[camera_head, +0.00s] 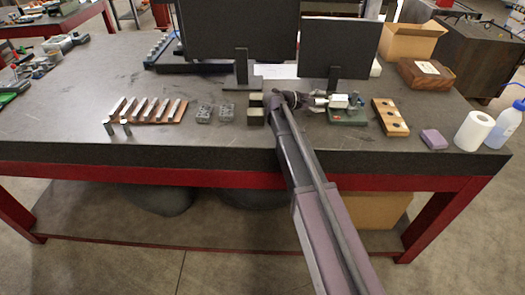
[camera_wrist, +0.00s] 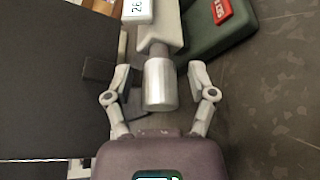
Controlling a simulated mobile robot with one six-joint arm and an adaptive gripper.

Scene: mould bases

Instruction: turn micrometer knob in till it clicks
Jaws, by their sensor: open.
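The micrometer (camera_head: 339,101) sits on a green base (camera_head: 347,117) at the right part of the bench. In the wrist view its silver knob (camera_wrist: 160,84) points toward my gripper (camera_wrist: 160,80), with a grey sleeve and a white display (camera_wrist: 137,9) behind it. The gripper's two fingers stand on either side of the knob, open, with a visible gap on each side. The green base also shows in the wrist view (camera_wrist: 204,32), with a red label on it. In the head view my arm partly hides the gripper.
Two dark monitors (camera_head: 238,30) stand behind the micrometer. A wooden block with holes (camera_head: 390,117), a purple block (camera_head: 434,139) and a paper roll (camera_head: 474,131) lie to the right. Grey blocks (camera_head: 215,113) and metal bars (camera_head: 145,109) lie left. The left front bench top is clear.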

